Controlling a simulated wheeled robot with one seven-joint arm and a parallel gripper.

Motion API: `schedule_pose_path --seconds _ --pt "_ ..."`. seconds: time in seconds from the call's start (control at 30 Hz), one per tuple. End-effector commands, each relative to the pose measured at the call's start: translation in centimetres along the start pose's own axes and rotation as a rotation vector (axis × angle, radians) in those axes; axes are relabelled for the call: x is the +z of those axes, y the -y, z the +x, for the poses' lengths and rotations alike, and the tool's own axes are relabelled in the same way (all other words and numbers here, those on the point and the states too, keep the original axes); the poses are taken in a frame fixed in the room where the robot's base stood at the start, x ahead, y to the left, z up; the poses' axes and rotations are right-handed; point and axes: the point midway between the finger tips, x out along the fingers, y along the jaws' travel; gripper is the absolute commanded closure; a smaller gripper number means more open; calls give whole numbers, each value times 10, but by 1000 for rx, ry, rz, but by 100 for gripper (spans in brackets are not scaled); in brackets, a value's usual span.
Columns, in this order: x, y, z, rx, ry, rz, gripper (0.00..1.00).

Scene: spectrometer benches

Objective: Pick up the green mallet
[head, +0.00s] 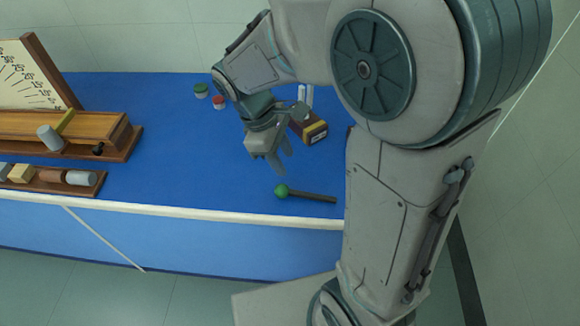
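The green mallet (304,194) lies on the blue bench near its front edge. It has a round green head at the left and a dark handle pointing right. My gripper (279,166) is above and slightly left of the mallet, pointing down, apart from it. Two fingers show with a narrow space between them, but the angle does not show clearly how far apart they are. I see nothing held between them.
A brown box (312,130) stands just behind my gripper. Small jars with green (200,90) and red (219,102) lids are further back. A wooden instrument (60,128) and a rack of blocks (50,183) fill the left. Blue bench surface (190,170) is clear between.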

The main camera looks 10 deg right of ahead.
Motion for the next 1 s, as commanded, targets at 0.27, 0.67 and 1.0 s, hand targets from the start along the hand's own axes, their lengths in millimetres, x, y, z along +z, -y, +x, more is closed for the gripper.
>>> schedule_pose_path --seconds 0.27,0.67,1.0 --pt "-14 -3 10 -1 67 -141 61" --pt "-10 -4 80 -1 65 -138 61" --pt "-9 -6 110 -3 66 -138 61"
